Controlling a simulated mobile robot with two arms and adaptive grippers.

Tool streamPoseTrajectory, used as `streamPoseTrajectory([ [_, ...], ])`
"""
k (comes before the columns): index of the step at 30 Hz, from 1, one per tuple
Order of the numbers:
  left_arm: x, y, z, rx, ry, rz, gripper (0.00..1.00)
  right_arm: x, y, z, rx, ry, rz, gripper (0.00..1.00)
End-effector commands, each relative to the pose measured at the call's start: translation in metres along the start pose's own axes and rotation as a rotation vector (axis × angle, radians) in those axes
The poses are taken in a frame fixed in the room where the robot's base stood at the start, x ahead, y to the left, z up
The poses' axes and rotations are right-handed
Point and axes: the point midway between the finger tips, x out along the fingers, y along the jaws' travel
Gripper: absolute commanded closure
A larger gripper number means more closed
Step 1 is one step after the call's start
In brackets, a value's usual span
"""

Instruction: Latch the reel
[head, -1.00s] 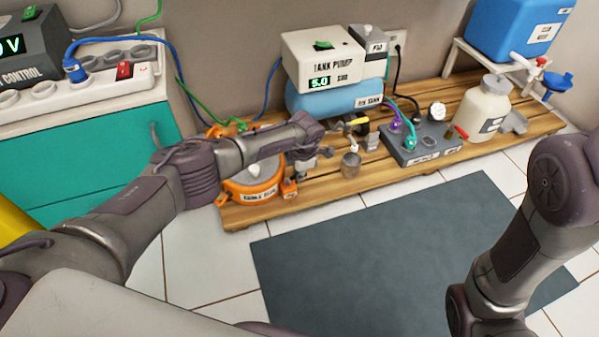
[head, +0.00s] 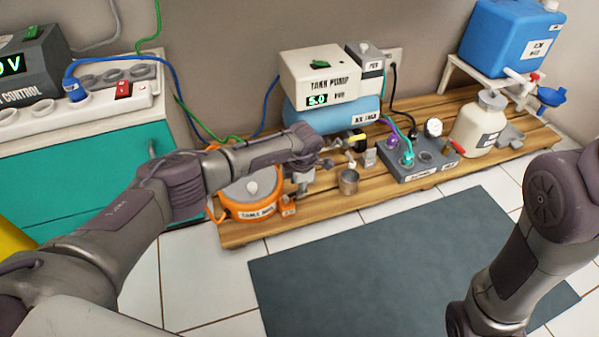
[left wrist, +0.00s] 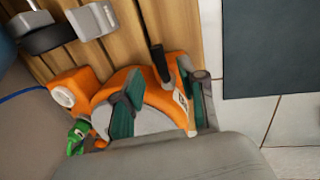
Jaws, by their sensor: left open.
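The orange reel (head: 247,208), with a pale centre and a label on its front, sits at the left end of the wooden pallet. My left forearm crosses over its upper part. My left gripper (head: 302,186) points down by the reel's right side in the head view, small and partly hidden by the wrist. In the left wrist view the green-padded fingers (left wrist: 160,82) are apart, with part of the reel (left wrist: 140,82) behind and between them. A dark lever (left wrist: 159,64) on the reel shows near the fingertips; contact is unclear. My right gripper is outside the views.
The tank pump (head: 318,75) rests on a blue air tank behind. A grey connector box (head: 420,165) and a white bottle (head: 478,125) stand farther right. The dark mat (head: 390,260) in front is clear.

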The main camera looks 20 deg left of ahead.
Motion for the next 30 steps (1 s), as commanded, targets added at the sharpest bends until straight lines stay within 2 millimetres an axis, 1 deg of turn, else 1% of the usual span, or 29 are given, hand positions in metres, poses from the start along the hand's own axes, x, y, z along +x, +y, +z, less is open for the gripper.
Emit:
streamPoseTrajectory([
  [1,-0.012,0.002,0.000,0.003,-0.004,0.004,0.59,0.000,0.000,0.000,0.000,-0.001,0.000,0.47],
  [6,-0.049,0.001,0.000,0.002,-0.003,0.002,0.59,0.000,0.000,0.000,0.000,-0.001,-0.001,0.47],
  [9,-0.068,0.001,-0.001,0.001,-0.002,0.003,0.59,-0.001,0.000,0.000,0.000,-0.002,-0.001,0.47],
  [12,-0.082,0.001,0.000,0.000,-0.002,0.002,0.59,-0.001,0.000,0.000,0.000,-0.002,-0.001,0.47],
  [15,-0.089,0.000,0.000,-0.001,0.000,0.000,0.59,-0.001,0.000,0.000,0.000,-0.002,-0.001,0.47],
  [18,-0.093,0.000,-0.001,-0.001,0.001,0.000,0.59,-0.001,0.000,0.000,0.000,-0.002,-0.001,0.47],
  [30,-0.093,0.000,0.000,-0.001,0.001,0.000,0.59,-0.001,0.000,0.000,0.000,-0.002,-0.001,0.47],
])
